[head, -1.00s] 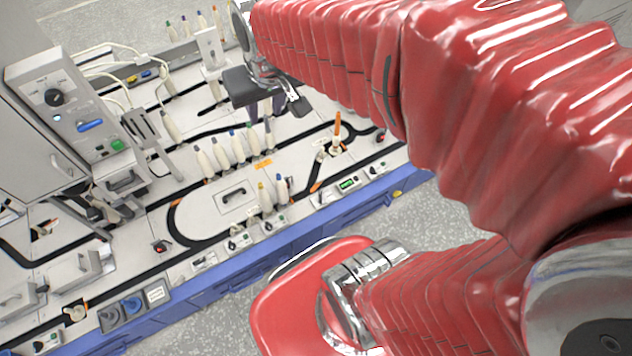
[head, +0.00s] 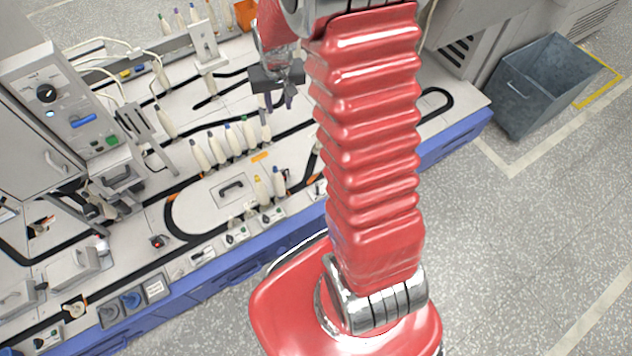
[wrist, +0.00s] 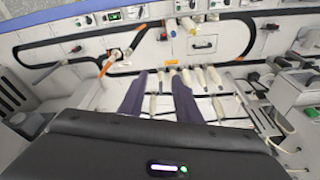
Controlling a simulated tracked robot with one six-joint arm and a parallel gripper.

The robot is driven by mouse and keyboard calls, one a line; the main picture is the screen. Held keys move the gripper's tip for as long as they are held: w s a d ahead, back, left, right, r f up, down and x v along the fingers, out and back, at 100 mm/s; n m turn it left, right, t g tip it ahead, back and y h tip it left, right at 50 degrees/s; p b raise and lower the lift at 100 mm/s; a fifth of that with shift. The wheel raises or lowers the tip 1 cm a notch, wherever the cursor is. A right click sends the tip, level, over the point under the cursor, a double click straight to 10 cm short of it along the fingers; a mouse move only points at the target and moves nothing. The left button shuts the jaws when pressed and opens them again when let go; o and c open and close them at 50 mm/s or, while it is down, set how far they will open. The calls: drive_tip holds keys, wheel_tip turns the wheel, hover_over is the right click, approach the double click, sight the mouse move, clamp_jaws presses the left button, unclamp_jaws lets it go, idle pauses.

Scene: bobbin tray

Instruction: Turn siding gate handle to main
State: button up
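The likely siding gate handle, a beige pivot piece with orange parts (wrist: 117,54), shows at the upper left of the wrist view, beside the black track. In the head view my arm hides most of it; only an orange strip (head: 312,181) shows beside the arm. My gripper (head: 279,100) hangs above the bench, over the area behind the row of cream bobbins. In the wrist view its two dark purple fingers (wrist: 160,96) are apart, with bobbins visible below between them. It holds nothing and is apart from the handle.
Several cream bobbins (head: 222,150) stand upright in a row on the bench. A control cabinet (head: 72,105) with a knob and blue handle is at left. A grey bin (head: 540,88) stands on the floor at right. Black track loops across the white bench top.

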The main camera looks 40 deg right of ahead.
drive_tip(key=w+d+f, duration=0.1)
drive_tip(key=d+f, duration=0.3)
drive_tip(key=f, duration=0.6)
drive_tip(key=m+g, duration=0.2)
drive_tip(key=m, duration=0.1)
hover_over(318, 187)
wheel_tip(318, 187, down, 27)
drive_tip(key=shift+a+y, duration=0.2)
drive_tip(key=shift+y, duration=0.1)
drive_tip(key=shift+f, duration=6.8)
drive_tip(key=shift+c, duration=0.2)
clamp_jaws()
drive_tip(key=shift+d, duration=0.25)
drive_tip(key=shift+a, duration=0.15)
